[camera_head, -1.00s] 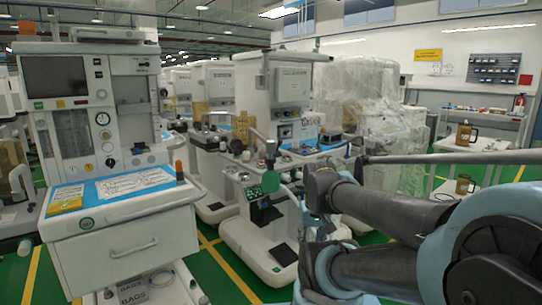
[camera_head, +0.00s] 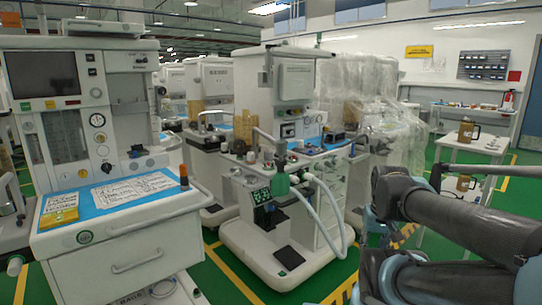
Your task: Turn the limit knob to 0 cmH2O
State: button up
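The limit knob cannot be made out at this distance. The middle anaesthesia cart (camera_head: 293,77) stands ahead, with a green canister (camera_head: 281,184), a pale curved hose (camera_head: 330,207) and small fittings on its front side. A nearer cart (camera_head: 117,217) stands at the left, with a dark screen (camera_head: 43,73), round gauges and an orange-topped part (camera_head: 184,176) at its worktop's right edge. Which small part is the limit knob is unclear. My dark grey and pale blue arm fills the lower right, apart from both carts. My gripper cannot be made out.
A plastic-wrapped machine (camera_head: 372,98) stands behind the middle cart. A white table (camera_head: 466,146) with brown jugs (camera_head: 467,131) is at the right. Green floor (camera_head: 222,262) with yellow lines lies between the two near carts. More carts stand behind.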

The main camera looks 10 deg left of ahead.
aim_at(269, 154)
jog(key=z, duration=0.05)
jog(key=i, duration=1)
jog(key=u, duration=0.05)
